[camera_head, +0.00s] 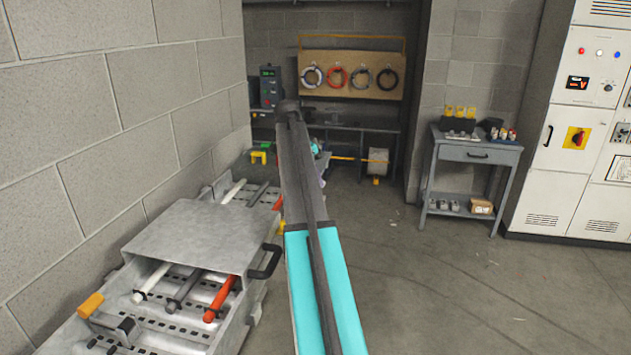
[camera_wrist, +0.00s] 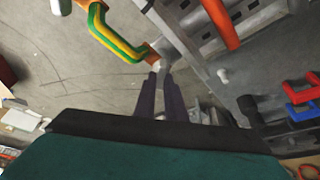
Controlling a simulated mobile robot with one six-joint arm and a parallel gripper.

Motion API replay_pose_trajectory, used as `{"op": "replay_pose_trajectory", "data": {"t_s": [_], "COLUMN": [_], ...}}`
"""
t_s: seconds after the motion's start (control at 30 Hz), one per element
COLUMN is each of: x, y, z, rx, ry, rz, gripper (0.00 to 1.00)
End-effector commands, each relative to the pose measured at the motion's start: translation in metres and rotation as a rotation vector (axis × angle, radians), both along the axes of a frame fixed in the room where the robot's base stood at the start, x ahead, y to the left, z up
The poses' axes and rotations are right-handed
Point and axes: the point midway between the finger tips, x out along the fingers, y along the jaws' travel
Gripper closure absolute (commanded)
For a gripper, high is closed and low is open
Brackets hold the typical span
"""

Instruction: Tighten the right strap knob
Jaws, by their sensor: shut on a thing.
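In the wrist view, a green-and-yellow striped strap (camera_wrist: 118,38) runs down to a copper-orange end piece (camera_wrist: 148,54). A second copper-orange piece (camera_wrist: 82,3) is at its upper end. My gripper (camera_wrist: 160,68) has its two dark fingers close together at the lower end of the strap. It is shut on a small grey piece there, which looks like the strap knob; the fingers mostly hide it. In the head view my arm blocks the gripper and the knob, so neither can be made out there.
Left, a grey metal unit (camera_head: 205,235) carries white, grey and red bars along the wall. In the wrist view, a red bar (camera_wrist: 220,22) and blue and red handles (camera_wrist: 303,95) are near the gripper. A small table (camera_head: 472,155) stands right.

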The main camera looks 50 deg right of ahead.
Motion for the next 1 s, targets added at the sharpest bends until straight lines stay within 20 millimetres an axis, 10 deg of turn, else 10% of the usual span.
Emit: {"op": "replay_pose_trajectory", "data": {"t_s": [0.43, 0.57, 1.0], "x": [-0.0046, -0.0041, -0.001], "y": [-0.0037, -0.0031, 0.0001], "z": [0.0005, 0.0002, 0.0031], "rx": [-0.005, -0.004, -0.001], "ry": [0.006, 0.005, 0.002], "rz": [-0.021, -0.02, -0.014], "gripper": [1.0, 0.71, 0.71]}}
